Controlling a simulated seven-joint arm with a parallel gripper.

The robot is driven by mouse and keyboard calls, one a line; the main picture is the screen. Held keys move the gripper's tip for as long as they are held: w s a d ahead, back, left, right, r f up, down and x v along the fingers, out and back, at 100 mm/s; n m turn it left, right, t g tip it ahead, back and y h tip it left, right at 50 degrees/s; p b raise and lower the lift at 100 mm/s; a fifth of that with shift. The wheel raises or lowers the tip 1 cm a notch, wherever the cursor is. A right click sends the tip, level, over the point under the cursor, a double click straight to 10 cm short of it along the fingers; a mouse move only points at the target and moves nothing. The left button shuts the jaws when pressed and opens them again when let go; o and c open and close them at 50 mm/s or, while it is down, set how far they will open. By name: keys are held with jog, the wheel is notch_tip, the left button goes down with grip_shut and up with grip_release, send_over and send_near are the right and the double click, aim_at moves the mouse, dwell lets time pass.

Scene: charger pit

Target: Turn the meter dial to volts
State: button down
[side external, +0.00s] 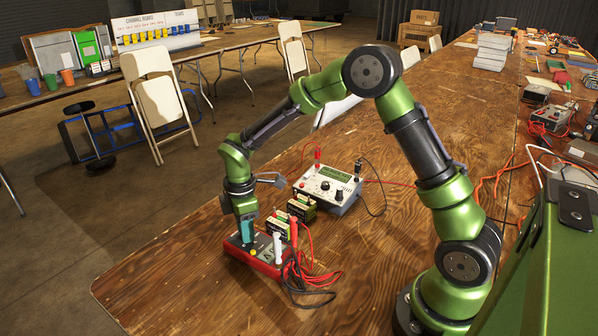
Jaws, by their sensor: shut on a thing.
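The meter (266,268) is a red handheld unit with a dark face, lying on the wooden table near its left edge. My gripper (247,240) points down onto the left part of the meter's face, with its teal fingers shut on the dial. The dial itself is hidden by the fingers, so I cannot tell which setting it points to. A red probe (293,232) and a white probe (278,246) stand upright by the meter's right end. Red and black leads (305,275) lie coiled beside them.
A grey instrument (327,188) with a green display, knob and cables sits further back. The table (190,270) is bare to the left and front.

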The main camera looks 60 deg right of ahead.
jog(key=m, duration=0.5)
jog(key=shift+m, duration=0.4)
dwell(0.3)
jog(key=c, duration=0.9)
grip_release()
notch_tip(320, 180, up, 17)
jog(key=shift+f, duration=0.1)
